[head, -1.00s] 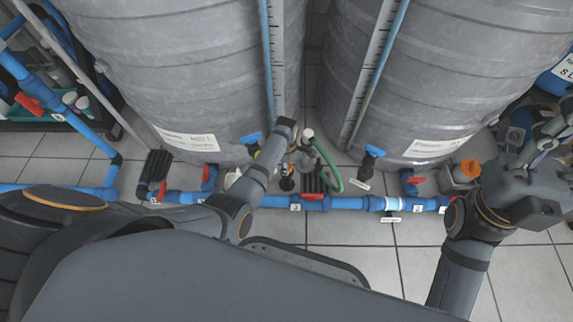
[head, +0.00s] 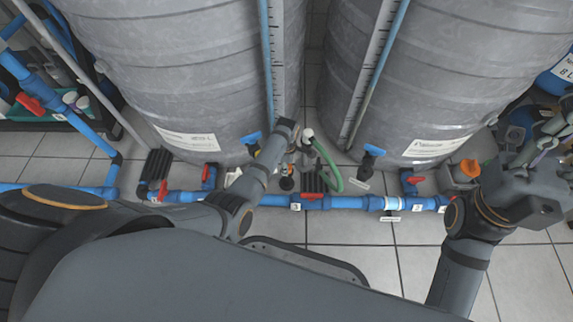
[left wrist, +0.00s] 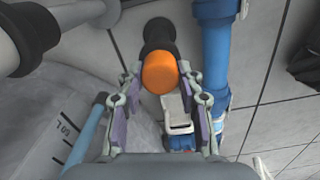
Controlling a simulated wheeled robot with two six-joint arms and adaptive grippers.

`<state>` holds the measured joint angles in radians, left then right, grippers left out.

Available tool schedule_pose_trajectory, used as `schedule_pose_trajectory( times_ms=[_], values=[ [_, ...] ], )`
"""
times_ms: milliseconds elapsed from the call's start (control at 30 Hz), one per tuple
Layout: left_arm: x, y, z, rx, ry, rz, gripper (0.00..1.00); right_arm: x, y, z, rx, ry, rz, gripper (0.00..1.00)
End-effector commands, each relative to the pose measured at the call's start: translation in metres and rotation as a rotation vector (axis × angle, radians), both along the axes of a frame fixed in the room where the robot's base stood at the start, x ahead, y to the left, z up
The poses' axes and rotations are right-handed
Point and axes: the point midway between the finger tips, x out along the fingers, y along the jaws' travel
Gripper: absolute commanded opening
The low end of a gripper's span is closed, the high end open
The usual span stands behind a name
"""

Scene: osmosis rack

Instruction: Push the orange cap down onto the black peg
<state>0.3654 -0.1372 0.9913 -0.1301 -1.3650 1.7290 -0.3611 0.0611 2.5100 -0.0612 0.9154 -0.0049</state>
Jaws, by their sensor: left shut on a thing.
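The orange cap (left wrist: 160,73) sits between the fingertips of my left gripper (left wrist: 161,80) in the left wrist view. My left gripper is shut on it. The black peg (left wrist: 159,32) shows just beyond the cap; the cap covers its near end, so I cannot tell how far the cap is seated. In the head view the cap (head: 286,184) is a small orange spot beside the pipe, and my left gripper (head: 294,166) is mostly hidden by its own arm. My right gripper (head: 545,140) is at the far right, away from the peg; its finger opening is unclear.
Two large grey tanks (head: 430,70) stand behind. A blue pipe (head: 345,203) with red valve handles runs along the floor. A green hose (head: 331,170) curves close to the left gripper. Another orange piece (head: 469,168) sits on a grey box at right.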

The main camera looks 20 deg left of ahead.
Motion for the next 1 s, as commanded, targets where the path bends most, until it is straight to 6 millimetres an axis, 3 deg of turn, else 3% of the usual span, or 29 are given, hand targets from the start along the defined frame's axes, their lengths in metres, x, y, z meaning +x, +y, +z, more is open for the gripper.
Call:
schedule_pose_trajectory(
  times_ms=[167,200,367,767,1000],
  values=[
    [0.000,0.000,-0.004,0.000,0.000,0.000,0.19,0.000,0.000,-0.003,0.000,0.000,0.000,0.40],
    [0.000,0.000,-0.004,0.000,0.000,0.000,0.40,0.000,0.000,-0.002,0.000,0.000,0.000,0.40],
    [0.000,0.000,-0.003,0.000,0.000,0.000,0.62,0.000,0.000,-0.002,0.000,0.000,0.000,0.40],
    [0.001,0.000,0.004,-0.001,-0.002,0.000,0.63,0.000,-0.001,-0.002,0.004,0.000,-0.001,0.40],
    [0.002,0.000,0.053,-0.001,-0.005,0.001,0.63,0.000,0.000,-0.002,0.002,0.000,0.000,0.40]
  ],
)
